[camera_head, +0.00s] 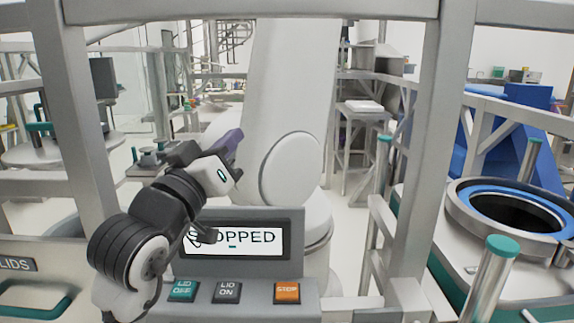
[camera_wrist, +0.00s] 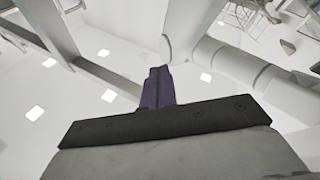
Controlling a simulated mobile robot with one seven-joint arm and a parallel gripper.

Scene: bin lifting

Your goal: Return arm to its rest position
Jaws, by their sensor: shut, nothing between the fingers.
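My arm rises from the lower left in the head view and reaches up and to the right, in front of a control panel (camera_head: 252,264). My gripper (camera_head: 236,138) has dark purple fingers, which point up and to the right, above the panel's display. In the wrist view the purple fingers (camera_wrist: 158,88) are together with nothing between them. The display (camera_head: 250,239) ends in "OPPED", and my arm covers its left edge. Below it are the green "LID OFF" button (camera_head: 182,291), the grey "LID ON" button (camera_head: 228,292) and the orange "STOP" button (camera_head: 287,292).
A grey metal frame (camera_head: 432,110) surrounds the near space. A large white column (camera_head: 290,75) stands behind the panel, close to the fingers. At right is a round opening with a blue ring (camera_head: 475,191). A drawer labelled "LIDS" (camera_head: 20,266) is at lower left.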

